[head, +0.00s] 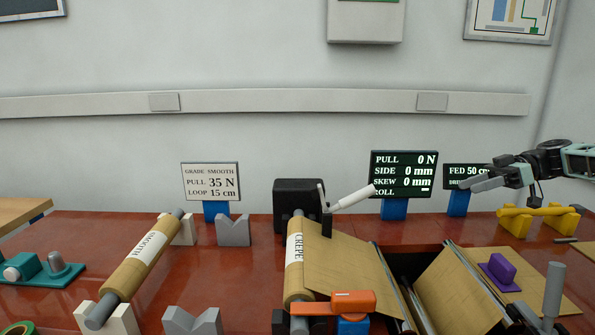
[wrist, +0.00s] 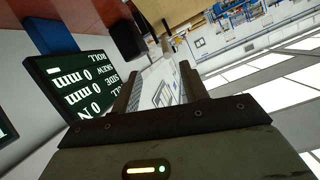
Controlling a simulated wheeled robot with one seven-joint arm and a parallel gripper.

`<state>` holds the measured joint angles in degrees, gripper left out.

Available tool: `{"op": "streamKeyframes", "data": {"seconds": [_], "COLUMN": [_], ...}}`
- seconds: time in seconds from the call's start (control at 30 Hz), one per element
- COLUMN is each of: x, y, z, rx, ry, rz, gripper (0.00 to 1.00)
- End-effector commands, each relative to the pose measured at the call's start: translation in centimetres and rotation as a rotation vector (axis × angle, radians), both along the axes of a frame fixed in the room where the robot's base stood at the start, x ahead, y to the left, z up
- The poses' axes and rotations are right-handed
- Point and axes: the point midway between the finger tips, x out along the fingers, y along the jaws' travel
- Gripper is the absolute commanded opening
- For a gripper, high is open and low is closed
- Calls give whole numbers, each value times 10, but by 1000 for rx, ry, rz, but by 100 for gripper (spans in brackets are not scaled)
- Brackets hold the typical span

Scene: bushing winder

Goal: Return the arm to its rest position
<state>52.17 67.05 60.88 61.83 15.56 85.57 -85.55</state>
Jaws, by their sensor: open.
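My gripper (head: 466,186) is at the right in the head view, raised above the bench in front of the "FED 50 cm" sign. It points left and holds nothing. In the wrist view its two fingers (wrist: 160,88) stand apart with an empty gap between them. My arm enters from the right edge of the head view.
A roll marked CREPE (head: 294,255) sits in the winder with paper running right. A roll marked SMOOTH (head: 140,257) rests on white V-blocks at left. The dark display (head: 404,175) reads PULL 0 N. A yellow rod (head: 535,211) lies on yellow blocks below my arm.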

Motion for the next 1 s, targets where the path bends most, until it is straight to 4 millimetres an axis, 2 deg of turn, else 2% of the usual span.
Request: {"op": "streamKeyframes", "data": {"seconds": [0.17, 0.37, 0.47, 0.6, 0.77, 0.9, 1.0], "x": [-4, -20, -35, -73, -128, -175, -200], "y": [38, 92, 118, 148, 152, 138, 128], "z": [-12, -36, -52, -79, -100, -103, -101], "rx": [-99, -283, -410, -644, -887, -995, -1012], "ry": [97, 255, 343, 470, 561, 587, 592], "rz": [11, -8, -42, -158, -404, -653, -798], "gripper": [44, 44, 44, 44, 44, 44, 44]}}
